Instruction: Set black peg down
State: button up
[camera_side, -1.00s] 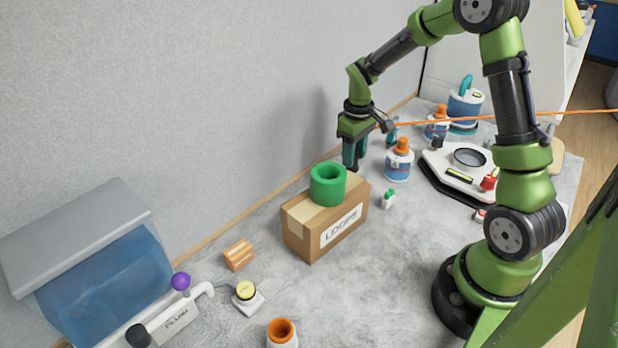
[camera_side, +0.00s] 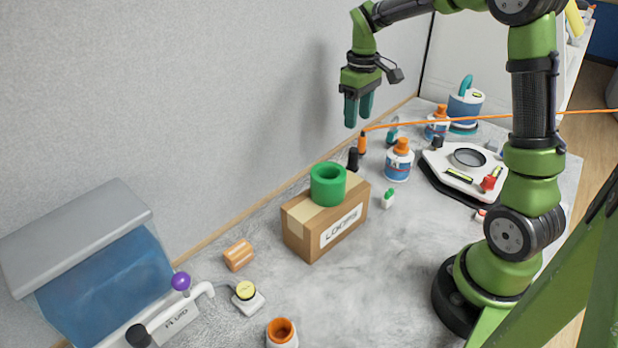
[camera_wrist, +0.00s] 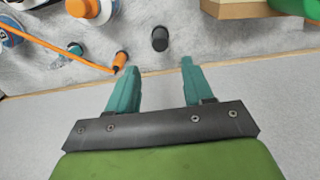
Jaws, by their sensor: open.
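The black peg (camera_side: 352,160) stands upright on the grey table behind the cardboard box, its lower part partly hidden in the side view. In the wrist view the black peg (camera_wrist: 160,38) shows beyond the fingertips, apart from them. My gripper (camera_side: 358,110) hangs above the peg, fingers pointing down, with a clear gap between them and the peg. In the wrist view my gripper (camera_wrist: 159,68) has its two teal fingers apart with nothing between them.
An orange cable (camera_side: 450,122) crosses nearby. The cardboard box (camera_side: 297,228) bears a green ring (camera_side: 328,190). Blue-and-white bottles (camera_side: 398,168) stand to the right. The wall is close on the left.

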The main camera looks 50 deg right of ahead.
jog(key=s+a+r+m+t+y, duration=0.1)
jog(key=s+a+r+m+t, duration=0.1)
jog(key=s+a, duration=0.5)
jog(key=s+a+r+m+t+y, duration=0.1)
jog(key=s+a+r+m+t, duration=0.1)
jog(key=s+a+r+t, duration=0.3)
jog(key=s+a, duration=0.3)
jog(key=a, duration=0.1)
jog(key=shift+s+a, duration=0.15)
jog(key=shift+a, duration=0.25)
